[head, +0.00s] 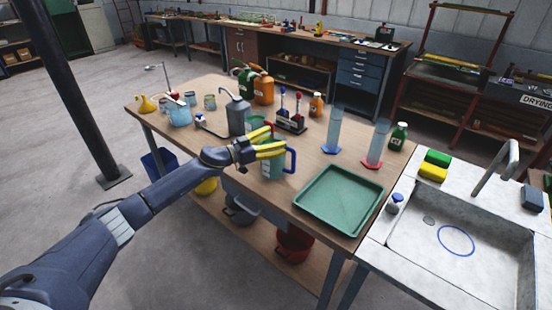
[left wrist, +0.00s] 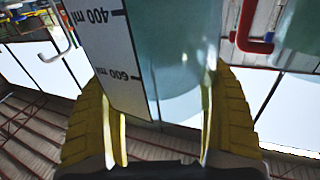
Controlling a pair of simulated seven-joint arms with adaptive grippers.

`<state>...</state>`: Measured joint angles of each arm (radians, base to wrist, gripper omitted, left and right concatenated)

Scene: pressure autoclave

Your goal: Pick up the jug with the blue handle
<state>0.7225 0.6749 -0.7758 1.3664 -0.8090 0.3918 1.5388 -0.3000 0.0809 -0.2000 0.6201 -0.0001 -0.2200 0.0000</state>
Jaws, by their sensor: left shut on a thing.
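The jug with the blue handle (head: 273,168) is a translucent greenish jug near the middle of the wooden table; its blue handle (head: 292,160) points right. My left gripper (head: 268,142) reaches in from the left, its yellow fingers on either side of the jug's upper part. In the left wrist view the jug wall (left wrist: 165,60), with a white scale marked 400 ml and 600 ml, sits between the two ribbed fingers (left wrist: 160,130). The gripper is shut on it. I cannot tell whether its base touches the table. My right gripper is out of view.
A green tray (head: 340,200) lies right of the jug. A grey can (head: 238,116) and a red-handled vessel (head: 258,124) stand close behind. Two tall cylinders (head: 333,132) (head: 377,143) stand beyond, and a sink (head: 455,240) is at the right.

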